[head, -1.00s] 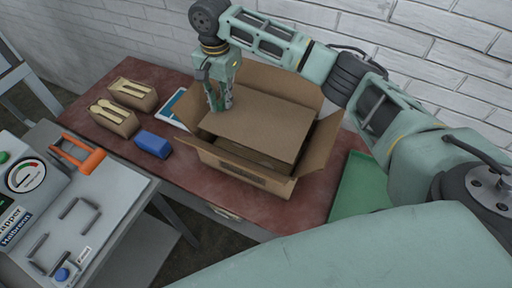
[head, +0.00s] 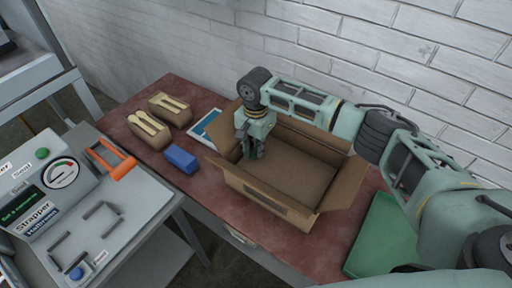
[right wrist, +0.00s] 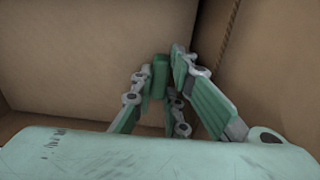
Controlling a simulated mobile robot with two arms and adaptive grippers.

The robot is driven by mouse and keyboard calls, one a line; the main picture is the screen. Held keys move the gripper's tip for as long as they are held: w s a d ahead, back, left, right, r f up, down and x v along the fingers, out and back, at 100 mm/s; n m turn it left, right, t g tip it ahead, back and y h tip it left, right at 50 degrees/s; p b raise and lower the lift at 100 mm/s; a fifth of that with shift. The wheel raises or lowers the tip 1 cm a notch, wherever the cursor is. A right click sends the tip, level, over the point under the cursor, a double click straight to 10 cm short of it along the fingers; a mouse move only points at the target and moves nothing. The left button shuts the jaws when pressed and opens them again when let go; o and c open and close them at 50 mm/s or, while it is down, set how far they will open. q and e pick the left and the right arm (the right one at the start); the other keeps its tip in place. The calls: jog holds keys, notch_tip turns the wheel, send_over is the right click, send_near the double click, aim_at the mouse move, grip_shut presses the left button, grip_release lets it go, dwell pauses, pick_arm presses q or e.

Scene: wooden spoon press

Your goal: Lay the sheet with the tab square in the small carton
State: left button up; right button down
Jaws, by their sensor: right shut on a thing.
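The open cardboard carton (head: 262,190) stands on the red-brown table with its flaps spread. The brown sheet (head: 300,167) lies down inside it, below the rim, and looks roughly level. Whether it is square against every wall I cannot tell. My right gripper (head: 249,152) reaches down into the carton's left end and is shut on the sheet's tab. The tab is hidden by the fingers in the head view. In the right wrist view the fingers (right wrist: 165,75) are close together, with brown cardboard around them. My left gripper is not in view.
A blue block (head: 181,159), two small boxes of wooden spoons (head: 148,130) and a blue-and-white card (head: 204,124) lie left of the carton. A green tray (head: 378,238) is at the right. A strapper panel (head: 45,190) and an orange-handled tool (head: 118,167) are at far left.

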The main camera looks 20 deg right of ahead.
jog(key=shift+f, duration=0.1)
jog(key=c, duration=2)
grip_release()
notch_tip(320, 180, up, 12)
jog(key=shift+r+b, duration=0.15)
jog(key=shift+b, duration=0.5)
